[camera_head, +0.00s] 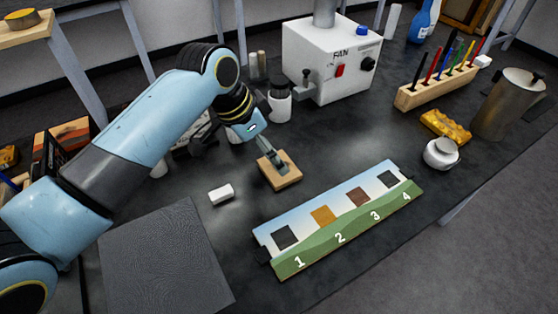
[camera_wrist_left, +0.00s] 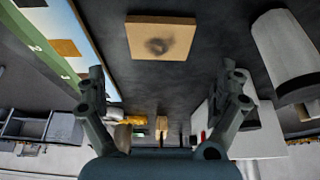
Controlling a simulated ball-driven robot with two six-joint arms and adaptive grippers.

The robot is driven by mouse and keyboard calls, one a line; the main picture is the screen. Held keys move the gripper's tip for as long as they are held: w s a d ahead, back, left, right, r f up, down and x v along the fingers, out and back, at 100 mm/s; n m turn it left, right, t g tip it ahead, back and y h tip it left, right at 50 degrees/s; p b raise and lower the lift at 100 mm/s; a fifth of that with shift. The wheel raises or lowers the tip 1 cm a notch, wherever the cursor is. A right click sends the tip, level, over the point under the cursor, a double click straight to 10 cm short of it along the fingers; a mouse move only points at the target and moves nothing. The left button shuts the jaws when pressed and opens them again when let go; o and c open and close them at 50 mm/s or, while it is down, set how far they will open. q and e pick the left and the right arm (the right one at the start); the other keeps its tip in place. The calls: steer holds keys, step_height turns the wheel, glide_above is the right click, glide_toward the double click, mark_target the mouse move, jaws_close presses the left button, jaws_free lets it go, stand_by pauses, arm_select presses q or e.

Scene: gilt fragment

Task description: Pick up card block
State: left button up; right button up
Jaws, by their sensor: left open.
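A flat tan block (camera_head: 287,181) with a dark smudged top, which looks like the card block, lies on the dark table behind the numbered strip. My left gripper (camera_head: 238,152) hangs over the table beside it, with one finger overlapping the block in the head view. In the left wrist view the block (camera_wrist_left: 145,34) shows whole at the top centre, beyond the fingers. There my left gripper (camera_wrist_left: 165,88) has its fingers wide apart with nothing between them. I cannot tell whether a finger touches the block. My right gripper is not in view.
The numbered strip (camera_head: 340,216) with coloured squares lies in front. A small white piece (camera_head: 221,194) lies left of the block. A white fan box (camera_head: 330,65) stands behind. A grey mat (camera_head: 160,260) lies front left.

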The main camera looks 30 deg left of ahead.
arm_select(q)
steer(key=shift+w+d+f, duration=0.15)
steer(key=shift+d+f, duration=0.05)
steer(key=shift+f, duration=0.45)
steer(key=shift+w+f, duration=0.1)
steer(key=shift+f, duration=0.15)
steer(key=x, duration=0.4)
steer(key=shift+w+f, duration=0.15)
steer(key=shift+f, duration=0.05)
steer(key=shift+w+d+f, duration=0.15)
steer(key=shift+f, duration=0.3)
steer(key=shift+c, duration=1)
steer(key=c, duration=0.9)
steer(key=shift+o, duration=0.2)
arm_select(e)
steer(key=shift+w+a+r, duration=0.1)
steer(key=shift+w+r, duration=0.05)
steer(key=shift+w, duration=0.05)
arm_select(q)
steer(key=shift+r, duration=0.1)
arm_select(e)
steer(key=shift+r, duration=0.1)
